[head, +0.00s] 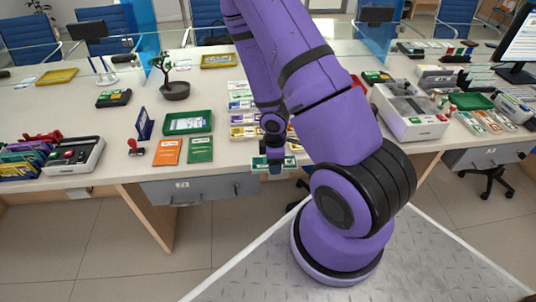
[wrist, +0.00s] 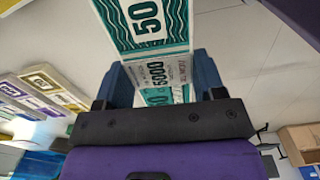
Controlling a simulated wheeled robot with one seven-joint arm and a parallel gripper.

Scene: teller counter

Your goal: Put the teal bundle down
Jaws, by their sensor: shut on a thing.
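The teal bundle (head: 258,164) is a flat stack of teal-and-white banknotes. In the head view it shows at the counter's front edge, left of my arm. My gripper (head: 274,168) is shut on it from above. In the wrist view the bundle (wrist: 148,22) runs up out of the picture from between the blue fingers of my gripper (wrist: 163,78). The height of the bundle above the counter cannot be told. Part of it is hidden by the fingers.
On the counter (head: 215,105), several coloured bundles (head: 240,107) lie in a column behind my gripper, partly hidden by my arm. Left of it are a green booklet (head: 200,149), an orange booklet (head: 167,151), a green tray (head: 188,122) and a stamp (head: 135,147). A banknote machine (head: 408,112) stands right.

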